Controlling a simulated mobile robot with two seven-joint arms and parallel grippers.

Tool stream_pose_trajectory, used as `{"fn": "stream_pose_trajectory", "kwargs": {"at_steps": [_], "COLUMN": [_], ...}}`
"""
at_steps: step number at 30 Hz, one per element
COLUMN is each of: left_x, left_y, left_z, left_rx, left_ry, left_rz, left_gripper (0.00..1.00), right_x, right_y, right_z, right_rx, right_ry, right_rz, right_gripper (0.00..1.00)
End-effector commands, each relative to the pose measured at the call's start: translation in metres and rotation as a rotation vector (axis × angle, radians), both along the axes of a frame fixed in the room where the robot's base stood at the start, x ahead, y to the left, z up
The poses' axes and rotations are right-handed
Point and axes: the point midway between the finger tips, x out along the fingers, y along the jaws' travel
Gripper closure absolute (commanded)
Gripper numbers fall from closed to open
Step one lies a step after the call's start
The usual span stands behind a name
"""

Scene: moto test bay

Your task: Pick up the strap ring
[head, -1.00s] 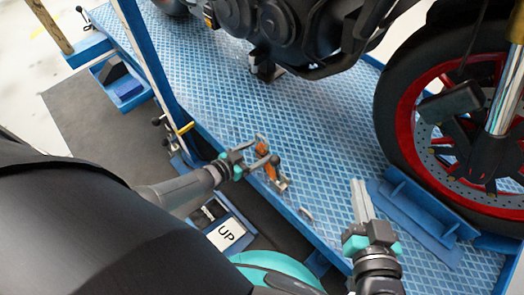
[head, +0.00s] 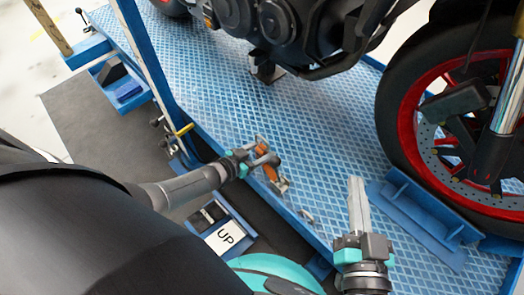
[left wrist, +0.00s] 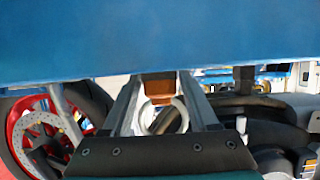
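An orange strap piece (head: 270,172) with a metal end (head: 281,186) stands at the near edge of the blue platform. My left gripper (head: 264,152) is at its upper end, fingers spread with orange showing between them. In the left wrist view, my left gripper's fingers (left wrist: 162,102) are apart. An orange block (left wrist: 158,88) and a pale curved ring (left wrist: 178,115) show between them; I cannot tell whether the fingers touch either. A small silver ring (head: 307,215) lies on the platform edge further right. My right gripper (head: 357,182) has its fingers together, empty, above the platform.
The blue patterned platform (head: 320,130) is mostly clear in the middle. A motorcycle front wheel (head: 405,120) and blue wheel chock (head: 425,210) stand at right. A blue post (head: 160,80) rises at left. A blue beam (left wrist: 160,40) fills the top of the wrist view.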

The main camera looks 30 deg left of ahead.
Motion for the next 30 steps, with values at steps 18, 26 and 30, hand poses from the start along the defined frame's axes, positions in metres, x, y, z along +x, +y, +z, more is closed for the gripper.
{"fn": "stream_pose_trajectory", "kwargs": {"at_steps": [18, 26, 30], "left_x": [-0.0003, 0.0001, 0.0001], "left_y": [0.0002, 0.0002, 0.0002], "left_z": [-0.0002, 0.0004, 0.0011], "left_rx": [0.000, 0.000, 0.000], "left_ry": [0.000, -0.001, -0.001], "left_rz": [0.000, 0.000, 0.000], "left_gripper": [1.00, 1.00, 1.00], "right_x": [0.0001, 0.0002, 0.0006], "right_y": [-0.0001, -0.0001, -0.0003], "right_z": [-0.0004, 0.0002, 0.0005], "right_rx": [-0.001, 0.000, -0.003], "right_ry": [0.002, 0.001, 0.005], "right_rz": [0.000, 0.000, 0.000], "right_gripper": [1.00, 1.00, 1.00]}}
